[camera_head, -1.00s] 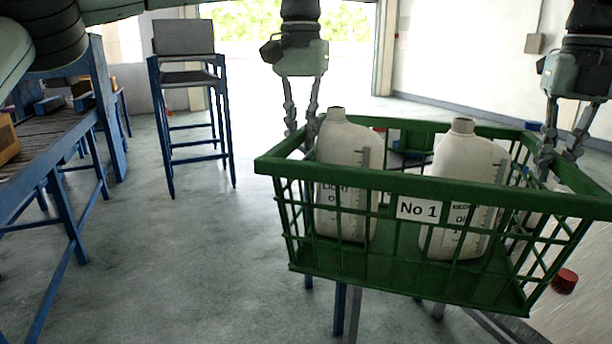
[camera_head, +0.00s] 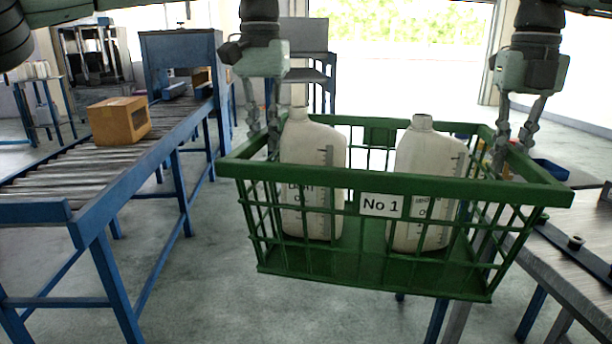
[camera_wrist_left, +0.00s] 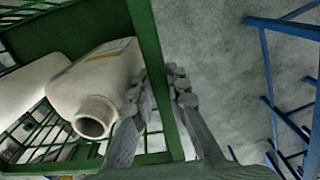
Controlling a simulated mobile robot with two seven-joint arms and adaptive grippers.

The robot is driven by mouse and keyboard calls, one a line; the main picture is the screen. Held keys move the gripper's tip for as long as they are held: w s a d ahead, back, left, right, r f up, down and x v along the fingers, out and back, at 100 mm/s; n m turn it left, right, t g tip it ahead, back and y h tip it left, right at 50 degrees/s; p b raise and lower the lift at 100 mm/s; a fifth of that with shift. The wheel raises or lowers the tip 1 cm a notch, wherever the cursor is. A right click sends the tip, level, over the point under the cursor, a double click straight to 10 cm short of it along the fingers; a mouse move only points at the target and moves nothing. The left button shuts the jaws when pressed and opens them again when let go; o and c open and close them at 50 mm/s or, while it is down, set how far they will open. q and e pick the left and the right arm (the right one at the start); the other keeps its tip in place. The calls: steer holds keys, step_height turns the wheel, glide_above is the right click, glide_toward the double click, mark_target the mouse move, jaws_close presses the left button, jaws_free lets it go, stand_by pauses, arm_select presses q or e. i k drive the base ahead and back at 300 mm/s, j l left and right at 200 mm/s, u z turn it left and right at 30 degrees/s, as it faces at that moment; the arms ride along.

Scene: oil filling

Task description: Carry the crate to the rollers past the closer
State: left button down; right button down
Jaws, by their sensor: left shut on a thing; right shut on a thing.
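The green crate (camera_head: 400,187) labelled No 1 is held up in the air in the head view. Two white oil bottles without caps stand in it, a left bottle (camera_head: 312,150) and a right bottle (camera_head: 428,165). My left gripper (camera_head: 262,140) is shut on the crate's left rim, and my right gripper (camera_head: 512,145) is shut on its right rim. In the left wrist view, the left gripper's fingers (camera_wrist_left: 165,105) straddle the green rim (camera_wrist_left: 160,70) beside an open bottle neck (camera_wrist_left: 95,117). The roller conveyor (camera_head: 60,180) runs along the left, apart from the crate.
A cardboard box (camera_head: 120,120) sits on the rollers. A blue machine frame (camera_head: 180,48) stands over the conveyor's far part. A bench (camera_head: 570,250) with small parts is close at the right. Bare floor (camera_head: 220,290) lies between conveyor and crate.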

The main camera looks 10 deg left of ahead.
mark_target(52, 181)
steer(key=j+u, duration=0.15)
steer(key=u, duration=0.35)
steer(key=j+u, duration=0.15)
steer(key=u, duration=0.3)
steer(key=i+j+u, duration=0.1)
steer(key=u, duration=0.4)
steer(key=j+u, duration=0.1)
steer(key=u, duration=0.35)
steer(key=i+u, duration=0.15)
steer(key=u, duration=0.35)
steer(key=i+j+u, duration=0.15)
steer(key=u, duration=0.25)
steer(key=i+j+u, duration=0.1)
steer(key=u, duration=0.25)
steer(key=i+u, duration=0.4)
steer(key=i, duration=1.15)
steer(key=i+z, duration=0.1)
steer(key=i, duration=0.3)
steer(key=i+j+z, duration=0.1)
steer(key=i, duration=0.3)
steer(key=i+j+z, duration=0.15)
steer(key=i+z, duration=0.35)
steer(key=i, duration=0.15)
